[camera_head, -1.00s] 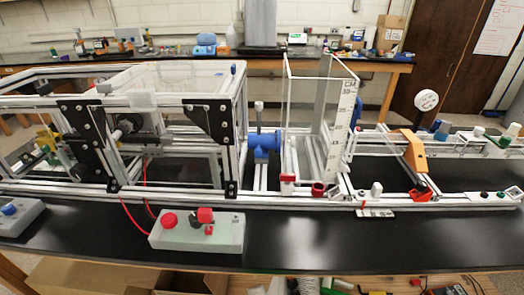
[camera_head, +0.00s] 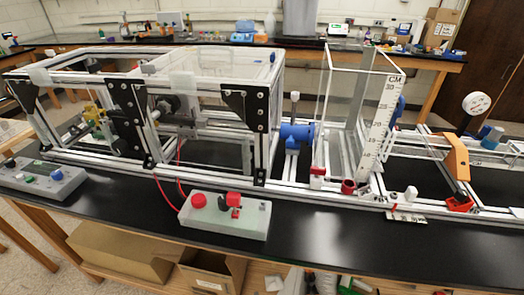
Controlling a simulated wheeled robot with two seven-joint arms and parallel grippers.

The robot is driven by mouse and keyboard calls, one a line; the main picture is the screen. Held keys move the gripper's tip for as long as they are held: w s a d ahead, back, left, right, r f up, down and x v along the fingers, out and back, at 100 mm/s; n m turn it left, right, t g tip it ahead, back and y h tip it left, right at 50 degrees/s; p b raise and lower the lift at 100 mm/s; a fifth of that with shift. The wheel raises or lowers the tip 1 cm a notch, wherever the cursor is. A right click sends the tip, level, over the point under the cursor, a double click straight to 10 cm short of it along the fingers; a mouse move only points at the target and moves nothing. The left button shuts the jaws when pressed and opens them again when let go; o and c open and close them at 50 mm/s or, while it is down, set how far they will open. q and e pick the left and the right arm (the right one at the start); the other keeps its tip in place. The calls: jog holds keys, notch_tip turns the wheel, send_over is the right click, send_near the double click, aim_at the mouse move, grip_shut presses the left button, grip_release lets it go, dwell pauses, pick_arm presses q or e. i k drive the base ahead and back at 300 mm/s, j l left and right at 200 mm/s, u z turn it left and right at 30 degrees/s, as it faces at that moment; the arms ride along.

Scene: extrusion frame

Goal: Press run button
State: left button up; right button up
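Two grey control boxes lie on the black bench top. The left control box (camera_head: 70,182), at the left edge, carries a blue button (camera_head: 57,175), a green button (camera_head: 29,178) and a dark knob (camera_head: 9,163). The middle control box (camera_head: 250,222) carries a round red button (camera_head: 198,200), a dark knob (camera_head: 222,203) and a red block-shaped part (camera_head: 233,197). No label that reads "run" is legible, so I cannot tell which button is the run button. Neither of my grippers is in view.
An aluminium extrusion frame (camera_head: 262,140) with clear panels stands behind the boxes. A clear tank with a CM scale (camera_head: 375,120) and an orange bracket (camera_head: 456,157) are to the right. Red cables (camera_head: 163,192) run near the middle box. The bench front (camera_head: 330,240) is clear.

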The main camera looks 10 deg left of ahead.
aim_at(31, 178)
jog(key=j+u, duration=0.2)
jog(key=u, duration=1.75)
